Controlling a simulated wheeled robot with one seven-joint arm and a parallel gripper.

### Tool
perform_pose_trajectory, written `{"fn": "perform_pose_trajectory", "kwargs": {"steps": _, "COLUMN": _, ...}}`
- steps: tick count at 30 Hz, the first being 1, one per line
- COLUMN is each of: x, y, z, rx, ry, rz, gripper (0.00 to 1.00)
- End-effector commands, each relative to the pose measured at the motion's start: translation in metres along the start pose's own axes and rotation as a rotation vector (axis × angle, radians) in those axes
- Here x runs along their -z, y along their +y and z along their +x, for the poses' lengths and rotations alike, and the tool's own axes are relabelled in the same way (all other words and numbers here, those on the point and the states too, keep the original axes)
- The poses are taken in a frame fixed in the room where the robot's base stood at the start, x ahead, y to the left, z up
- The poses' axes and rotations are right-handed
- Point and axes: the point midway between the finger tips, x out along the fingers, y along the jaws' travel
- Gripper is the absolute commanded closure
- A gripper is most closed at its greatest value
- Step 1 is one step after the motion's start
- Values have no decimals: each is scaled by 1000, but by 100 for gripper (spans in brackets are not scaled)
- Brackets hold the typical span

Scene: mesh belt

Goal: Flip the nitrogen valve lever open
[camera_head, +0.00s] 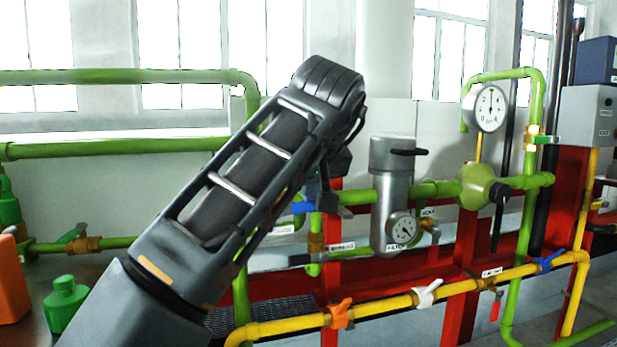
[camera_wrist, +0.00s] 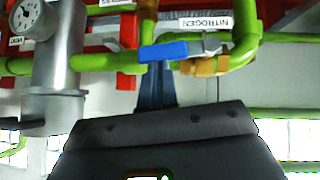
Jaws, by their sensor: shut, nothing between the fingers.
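The nitrogen valve shows in the wrist view as a brass body (camera_wrist: 205,66) beside a white NITROGEN label (camera_wrist: 211,24). Its blue lever (camera_wrist: 163,51) points left from the valve, roughly along the green pipe. My gripper (camera_wrist: 155,68) is shut and empty, with its fingertips right at the lever's free end; whether they touch it I cannot tell. In the head view, the blue lever (camera_head: 303,207) shows only in part beside my gripper (camera_head: 322,200), and my forearm hides most of the valve.
A grey filter cylinder (camera_head: 391,190) with a small gauge stands right of my gripper. Green pipes and a regulator (camera_head: 478,187) lie farther right. A yellow pipe (camera_head: 380,308) with orange, white and blue levers runs below. Red frame posts (camera_head: 329,290) stand close behind.

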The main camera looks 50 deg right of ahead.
Motion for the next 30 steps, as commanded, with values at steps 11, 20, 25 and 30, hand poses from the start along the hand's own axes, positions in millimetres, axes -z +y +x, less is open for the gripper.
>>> {"fn": "perform_pose_trajectory", "kwargs": {"steps": 11, "x": -5, "y": 3, "z": 5, "rx": 0, "ry": -1, "rz": -1, "gripper": 100}}
{"fn": "perform_pose_trajectory", "kwargs": {"steps": 20, "x": -5, "y": 4, "z": 5, "rx": 0, "ry": -3, "rz": -1, "gripper": 100}}
{"fn": "perform_pose_trajectory", "kwargs": {"steps": 25, "x": -1, "y": 4, "z": 1, "rx": -1, "ry": -2, "rz": -1, "gripper": 100}}
{"fn": "perform_pose_trajectory", "kwargs": {"steps": 30, "x": 4, "y": 5, "z": -4, "rx": 1, "ry": -1, "rz": -1, "gripper": 100}}
